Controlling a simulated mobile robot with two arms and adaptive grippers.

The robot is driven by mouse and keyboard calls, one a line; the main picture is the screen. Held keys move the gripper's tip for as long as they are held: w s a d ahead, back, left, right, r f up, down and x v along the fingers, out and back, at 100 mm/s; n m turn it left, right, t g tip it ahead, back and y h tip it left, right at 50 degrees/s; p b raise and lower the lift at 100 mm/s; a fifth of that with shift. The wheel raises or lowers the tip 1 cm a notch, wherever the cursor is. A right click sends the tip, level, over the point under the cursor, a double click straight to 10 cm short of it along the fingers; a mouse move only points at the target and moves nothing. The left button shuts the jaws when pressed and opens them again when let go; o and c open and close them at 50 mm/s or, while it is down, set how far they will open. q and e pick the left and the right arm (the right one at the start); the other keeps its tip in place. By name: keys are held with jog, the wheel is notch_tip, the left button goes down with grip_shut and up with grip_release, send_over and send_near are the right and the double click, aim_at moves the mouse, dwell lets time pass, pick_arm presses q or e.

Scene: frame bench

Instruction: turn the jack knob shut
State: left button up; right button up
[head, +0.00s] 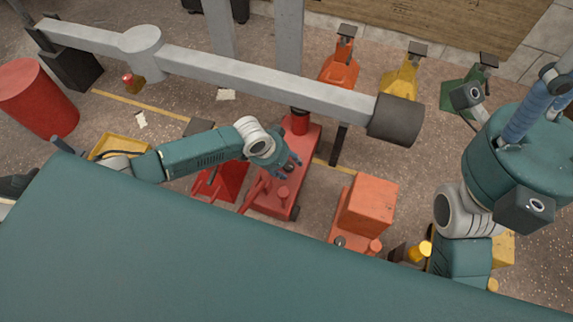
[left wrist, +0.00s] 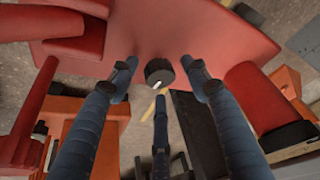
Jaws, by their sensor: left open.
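The red floor jack (head: 306,143) stands on the floor below the grey beam, in the middle of the head view. Its knob (left wrist: 159,72) is a small black disc with a white mark, on the red body in the left wrist view. My left gripper (head: 290,169) is over the jack, fingers pointing down at it. In the left wrist view its three blue fingers are spread open around the knob, with gaps visible beside it. Whether the fingertips reach the knob's depth is unclear. My right gripper (head: 537,100) is up at the right edge, partly cut off, away from the jack.
A grey beam (head: 270,75) with a dark end crosses above the jack. An orange-red box-shaped machine (head: 369,203) stands to its right. Orange (head: 340,70) and yellow (head: 400,84) stands are behind. A red drum (head: 38,98) and yellow tray (head: 118,143) are left.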

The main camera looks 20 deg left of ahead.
pick_arm(q)
jog(key=c, duration=1.1)
jog(key=shift+r, duration=0.1)
